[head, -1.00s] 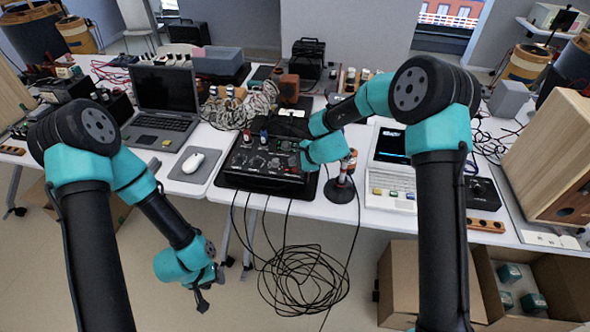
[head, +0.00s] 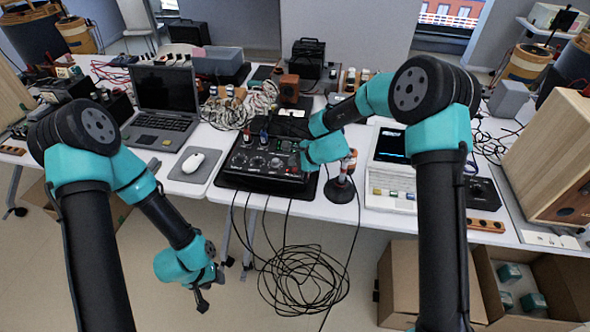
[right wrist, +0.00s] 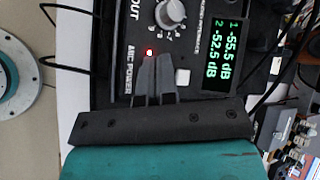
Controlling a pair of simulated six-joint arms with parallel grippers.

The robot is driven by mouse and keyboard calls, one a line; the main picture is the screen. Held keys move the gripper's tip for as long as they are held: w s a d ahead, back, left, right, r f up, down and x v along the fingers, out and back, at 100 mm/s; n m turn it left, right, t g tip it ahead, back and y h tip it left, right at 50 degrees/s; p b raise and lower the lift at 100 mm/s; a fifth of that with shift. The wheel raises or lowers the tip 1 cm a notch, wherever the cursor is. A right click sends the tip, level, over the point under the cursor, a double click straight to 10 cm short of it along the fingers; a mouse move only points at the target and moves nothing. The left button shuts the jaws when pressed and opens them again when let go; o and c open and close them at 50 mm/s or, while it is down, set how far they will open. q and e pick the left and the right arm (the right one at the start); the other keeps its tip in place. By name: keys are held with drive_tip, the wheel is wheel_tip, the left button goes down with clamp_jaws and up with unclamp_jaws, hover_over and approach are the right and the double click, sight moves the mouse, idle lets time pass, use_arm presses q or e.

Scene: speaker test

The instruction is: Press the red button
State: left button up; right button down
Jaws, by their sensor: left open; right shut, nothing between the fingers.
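A small lit red button (right wrist: 149,52) is on the black audio device, beside the "MIC POWER" label in the right wrist view. The black device (head: 240,160) lies on the table in the head view; my right wrist covers part of its right side, and I cannot make out the button there. My right gripper (right wrist: 160,60) is shut and empty, its fingertips just beside the button; I cannot tell whether they touch it. My left gripper (head: 202,300) is open and empty, hanging low in front of the table, away from the device.
A silver knob (right wrist: 170,13) and a green-lit display (right wrist: 222,57) are close to the right fingertips. Cables (head: 303,275) hang in front.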

sight(295, 171)
idle(0.4)
drive_tip(key=shift+f, duration=0.45)
drive_tip(key=shift+f, duration=0.45)
idle(0.9)
drive_tip(key=shift+r, duration=0.95)
drive_tip(key=shift+r, duration=0.1)
drive_tip(key=shift+r, duration=2.9)
